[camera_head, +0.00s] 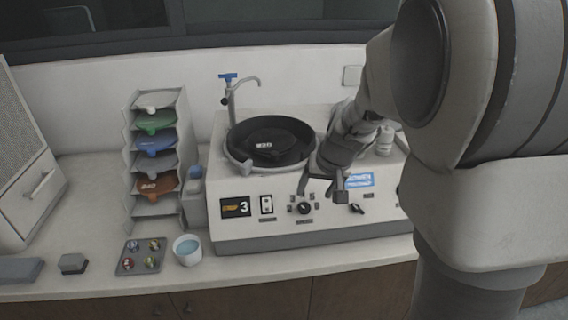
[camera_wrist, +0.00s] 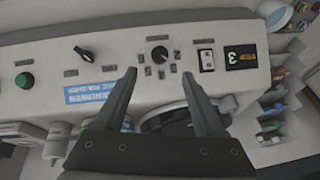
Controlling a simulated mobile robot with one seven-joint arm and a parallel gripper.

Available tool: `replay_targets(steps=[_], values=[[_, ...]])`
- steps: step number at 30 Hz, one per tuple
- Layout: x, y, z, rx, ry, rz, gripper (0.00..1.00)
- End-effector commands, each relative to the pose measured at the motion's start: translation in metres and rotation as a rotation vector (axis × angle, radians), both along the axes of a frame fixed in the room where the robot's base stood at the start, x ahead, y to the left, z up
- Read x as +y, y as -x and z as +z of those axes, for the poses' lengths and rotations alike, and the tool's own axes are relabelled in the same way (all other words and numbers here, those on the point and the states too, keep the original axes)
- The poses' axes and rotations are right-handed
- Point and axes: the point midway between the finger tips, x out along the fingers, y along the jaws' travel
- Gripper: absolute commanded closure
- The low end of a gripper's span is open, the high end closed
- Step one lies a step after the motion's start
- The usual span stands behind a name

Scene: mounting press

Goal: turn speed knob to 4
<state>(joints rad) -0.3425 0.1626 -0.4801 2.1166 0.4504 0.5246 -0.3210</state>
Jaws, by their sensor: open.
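The speed knob (camera_head: 304,208) is a small black dial on the white front panel of the machine, with small labels around it. It also shows in the wrist view (camera_wrist: 159,54), just beyond my fingertips. Which label its pointer faces is too small to tell. The dark display (camera_head: 236,207) to its left reads 3; it appears upside down in the wrist view (camera_wrist: 240,64). My gripper (camera_head: 322,190) is open and empty, above and slightly right of the knob in the head view. In the wrist view my two fingers (camera_wrist: 158,75) are apart, with the knob between their lines and no contact visible.
A white switch (camera_head: 266,204) sits between display and knob. A second black knob (camera_head: 356,208) is to the right; a green button (camera_wrist: 24,80) lies beyond it. The black round platen (camera_head: 270,140) is on top. A bowl (camera_head: 187,250) stands left of the machine.

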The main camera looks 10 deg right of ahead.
Motion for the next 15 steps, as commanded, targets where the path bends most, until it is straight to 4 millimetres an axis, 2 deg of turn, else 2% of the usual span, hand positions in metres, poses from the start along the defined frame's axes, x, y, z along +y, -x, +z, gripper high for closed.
replay_targets(steps=[1, 6, 15], values=[[0.001, -0.004, -0.014, 0.004, 0.001, -0.001, 0.28], [0.004, -0.018, -0.047, 0.004, 0.001, -0.001, 0.28], [0.009, -0.037, -0.088, 0.001, -0.001, -0.001, 0.28]])
